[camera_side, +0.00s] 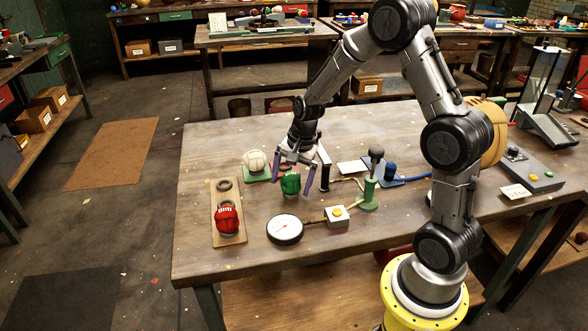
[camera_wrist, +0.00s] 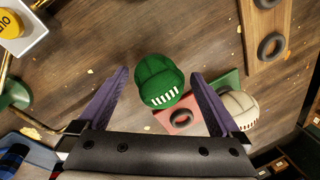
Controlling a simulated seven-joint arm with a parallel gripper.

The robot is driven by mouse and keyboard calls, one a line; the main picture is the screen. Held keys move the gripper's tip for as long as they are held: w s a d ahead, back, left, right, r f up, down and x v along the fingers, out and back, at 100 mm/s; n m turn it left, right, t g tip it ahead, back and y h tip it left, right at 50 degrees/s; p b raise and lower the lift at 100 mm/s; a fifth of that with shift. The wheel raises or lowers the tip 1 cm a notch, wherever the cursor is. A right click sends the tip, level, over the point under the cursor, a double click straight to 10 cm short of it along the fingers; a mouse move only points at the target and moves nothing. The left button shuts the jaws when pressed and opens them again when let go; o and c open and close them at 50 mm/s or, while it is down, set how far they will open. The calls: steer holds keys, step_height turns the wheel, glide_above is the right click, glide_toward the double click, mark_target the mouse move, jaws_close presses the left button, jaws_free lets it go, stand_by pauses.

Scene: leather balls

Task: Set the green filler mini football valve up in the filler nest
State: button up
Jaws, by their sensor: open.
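The green mini football (camera_side: 290,183) lies on the wooden table below my gripper (camera_side: 292,175). In the wrist view the green ball (camera_wrist: 158,78) shows beyond and between my two open purple fingers, with nothing held. Its white lacing is on the side toward my gripper in that view; I cannot make out a valve. A red plate with a dark ring (camera_wrist: 182,117) is beside the ball. A wooden board (camera_side: 215,235) at the left carries an empty dark ring (camera_side: 224,184) and a red ball (camera_side: 228,219). I cannot tell which ring is the filler nest.
A white ball (camera_side: 255,161) sits on a green plate behind the green ball. A round gauge (camera_side: 285,229), a box with a yellow button (camera_side: 338,216) and a green pump stand (camera_side: 370,193) are in front and right.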

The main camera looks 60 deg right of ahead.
mark_target(299, 179)
step_height(299, 179, up, 12)
steer(key=s, duration=0.2)
steer(key=s+a+r+n+t, duration=0.1)
steer(key=s+a+r+n, duration=0.2)
steer(key=s+a+n, duration=0.3)
steer(key=s+a+r+n+t, duration=0.2)
steer(key=s+a+n, duration=0.4)
steer(key=s, duration=0.8)
steer(key=r+n, duration=0.1)
steer(key=n, duration=0.2)
steer(key=shift+s+r+n, duration=0.15)
steer(key=shift+s+n, duration=0.05)
steer(key=shift+n, duration=0.2)
